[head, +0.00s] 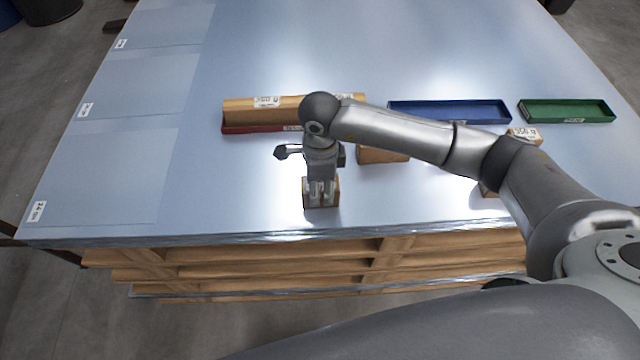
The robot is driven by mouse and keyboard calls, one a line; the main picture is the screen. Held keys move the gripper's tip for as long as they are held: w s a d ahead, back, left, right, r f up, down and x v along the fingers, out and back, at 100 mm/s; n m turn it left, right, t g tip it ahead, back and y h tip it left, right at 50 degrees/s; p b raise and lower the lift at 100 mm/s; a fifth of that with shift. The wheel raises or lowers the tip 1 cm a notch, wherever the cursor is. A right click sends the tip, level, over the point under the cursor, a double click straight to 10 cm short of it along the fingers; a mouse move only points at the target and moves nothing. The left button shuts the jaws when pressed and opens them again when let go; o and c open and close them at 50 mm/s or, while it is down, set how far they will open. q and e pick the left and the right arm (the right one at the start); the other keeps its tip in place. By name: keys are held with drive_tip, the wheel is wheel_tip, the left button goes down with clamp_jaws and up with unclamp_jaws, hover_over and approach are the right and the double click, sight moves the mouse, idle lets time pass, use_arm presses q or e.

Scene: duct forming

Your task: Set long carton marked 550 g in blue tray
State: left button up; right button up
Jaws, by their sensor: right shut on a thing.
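My right gripper (321,188) points down near the front edge of the table and is shut on a small brown carton (336,198). No label shows on that carton from here, and the fingers cover part of it. The blue tray (450,122) lies at the back right, long and low, and appears empty. A long carton (240,105) with a white weight label lies in the red tray at the left; my arm hides part of it, and its marking is too small to read surely. My left gripper is not in view.
The red tray (240,128) is left of my arm. An empty green tray (565,111) is at the far right. A labelled carton (525,133) shows partly above my arm. The table's left side is clear.

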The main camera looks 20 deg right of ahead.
drive_tip(key=shift+r, duration=0.15)
wheel_tip(320, 180, up, 9)
drive_tip(key=p, duration=0.5)
drive_tip(key=shift+w, duration=0.1)
